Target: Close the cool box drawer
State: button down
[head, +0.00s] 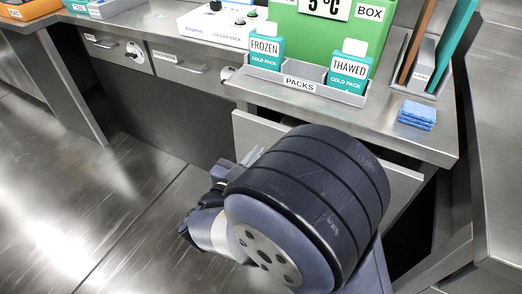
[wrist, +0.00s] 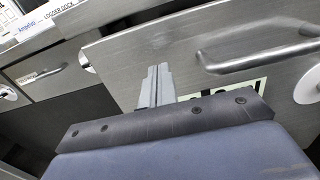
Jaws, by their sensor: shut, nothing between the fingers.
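The cool box drawer (head: 255,132) stands out from under the bench in the head view, below the green cool box (head: 383,28). A dark gap shows behind its front at the right. My arm hides much of the drawer. In the wrist view its steel front (wrist: 140,45) fills the upper middle, with a bar handle (wrist: 262,60) at the right and a label partly hidden by my gripper. My gripper (wrist: 158,70) is shut and empty, its fingertips in front of the drawer left of the handle. It also shows in the head view (head: 252,156). I cannot tell whether they touch.
Two drawers with handles, the left (head: 118,50) and the one beside it (head: 185,72), sit flush in the bench. A grey rack (head: 300,87) holds frozen and thawed cold packs on the bench top. Blue cloths (head: 417,115) lie at the right. The floor (head: 70,190) at left is clear.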

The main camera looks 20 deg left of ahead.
aim_at(267, 140)
jog(key=shift+w+d+b, duration=0.1)
jog(key=shift+w+b, duration=0.2)
jog(key=shift+w, duration=1.15)
jog(key=w, duration=0.8)
jog(key=shift+w+d+p, duration=0.35)
jog(key=shift+w+d, duration=0.05)
jog(key=shift+w, duration=0.3)
jog(key=shift+r, duration=0.25)
